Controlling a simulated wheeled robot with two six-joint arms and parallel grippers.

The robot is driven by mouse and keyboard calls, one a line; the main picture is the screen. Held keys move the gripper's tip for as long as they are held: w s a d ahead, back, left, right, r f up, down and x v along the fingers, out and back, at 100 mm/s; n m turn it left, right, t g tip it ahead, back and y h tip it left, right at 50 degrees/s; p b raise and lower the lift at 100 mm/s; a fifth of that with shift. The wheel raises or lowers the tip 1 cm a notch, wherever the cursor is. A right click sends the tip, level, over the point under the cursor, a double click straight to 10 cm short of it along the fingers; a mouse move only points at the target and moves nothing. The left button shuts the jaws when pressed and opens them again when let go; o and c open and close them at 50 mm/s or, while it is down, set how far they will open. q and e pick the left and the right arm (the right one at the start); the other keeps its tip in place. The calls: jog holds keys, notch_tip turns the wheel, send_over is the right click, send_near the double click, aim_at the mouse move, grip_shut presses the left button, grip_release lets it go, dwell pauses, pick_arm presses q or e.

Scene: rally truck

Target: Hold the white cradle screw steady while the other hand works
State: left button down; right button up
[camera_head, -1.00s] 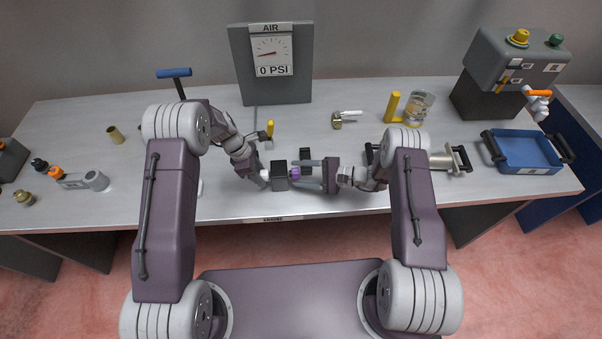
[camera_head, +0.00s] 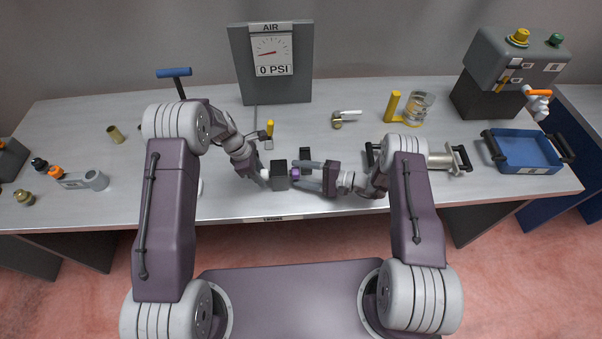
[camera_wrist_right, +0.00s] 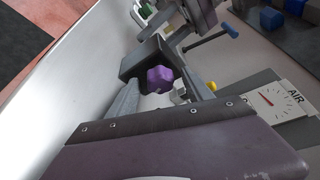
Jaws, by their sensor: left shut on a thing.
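The white cradle screw (camera_head: 265,174) shows as a small white piece at the left side of a dark grey block (camera_head: 280,175). My left gripper (camera_head: 260,172) is shut on it; its jaws are small and partly hidden in the head view. A purple hexagonal piece (camera_head: 296,173) sticks out of the block's right side. It also shows in the right wrist view (camera_wrist_right: 160,79). My right gripper (camera_head: 304,174) is open, its two fingers spread on either side of the purple piece. Whether they touch it I cannot tell.
A gauge panel (camera_head: 271,90) reading 0 PSI stands behind. A blue tray (camera_head: 528,150) sits at right, below a grey box (camera_head: 515,60) with knobs. The bench's left middle is mostly clear.

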pick_arm(q)
jog(key=shift+w, duration=0.1)
pick_arm(e)
jog(key=v, duration=1.2)
dwell(0.8)
jog(key=v, duration=1.2)
pick_arm(q)
jog(key=c, duration=0.9)
grip_release()
jog(key=shift+o, duration=0.2)
